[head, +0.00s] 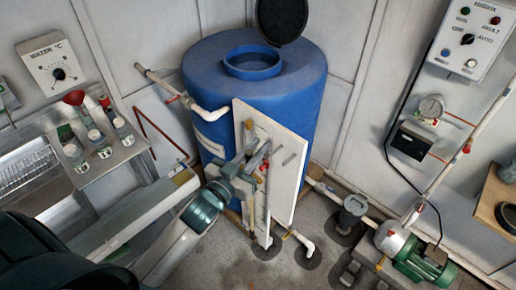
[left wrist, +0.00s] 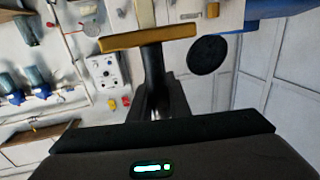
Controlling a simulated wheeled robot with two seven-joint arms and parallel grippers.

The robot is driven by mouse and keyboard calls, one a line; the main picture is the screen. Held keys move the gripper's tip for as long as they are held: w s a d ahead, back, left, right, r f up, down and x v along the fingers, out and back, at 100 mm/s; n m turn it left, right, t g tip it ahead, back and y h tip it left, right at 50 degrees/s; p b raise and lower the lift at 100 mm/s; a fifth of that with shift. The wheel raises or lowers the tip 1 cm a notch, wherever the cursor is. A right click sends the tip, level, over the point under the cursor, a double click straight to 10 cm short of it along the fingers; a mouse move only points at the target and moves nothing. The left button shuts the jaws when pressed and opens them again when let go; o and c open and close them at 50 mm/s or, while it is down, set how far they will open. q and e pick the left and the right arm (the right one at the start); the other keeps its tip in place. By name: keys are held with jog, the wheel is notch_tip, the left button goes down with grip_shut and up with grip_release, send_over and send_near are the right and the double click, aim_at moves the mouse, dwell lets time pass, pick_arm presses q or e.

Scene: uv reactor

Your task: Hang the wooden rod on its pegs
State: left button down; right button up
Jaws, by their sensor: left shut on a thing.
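My left gripper (head: 256,160) is at the white upright board (head: 286,188) in front of the blue tank, its fingers close to the board's face. In the left wrist view, a yellow-brown wooden rod (left wrist: 120,41) lies crosswise at the end of the dark fingers (left wrist: 154,75), and the gripper is shut on it. In the head view the rod is mostly hidden by the gripper and hard to make out. Short grey peg-like pieces, one of them a peg (head: 289,158), stick out of the board. I cannot tell whether the rod touches the pegs. My right gripper is not in view.
The blue tank (head: 290,88) stands close behind the board. A sink bench (head: 130,150) with bottles is at the left. A green pump (head: 425,262) and pipes are on the floor at the right. A control box (head: 468,40) hangs on the right wall.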

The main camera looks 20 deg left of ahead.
pick_arm(q)
send_near(289, 131)
jog(key=shift+w+d+r, duration=0.95)
jog(key=shift+w+r, duration=0.75)
jog(key=shift+w, duration=2.2)
jog(key=shift+f+b, duration=0.55)
jog(key=shift+f, duration=0.1)
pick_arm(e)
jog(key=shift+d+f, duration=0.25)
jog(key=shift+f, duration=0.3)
pick_arm(q)
jog(key=shift+f, duration=0.1)
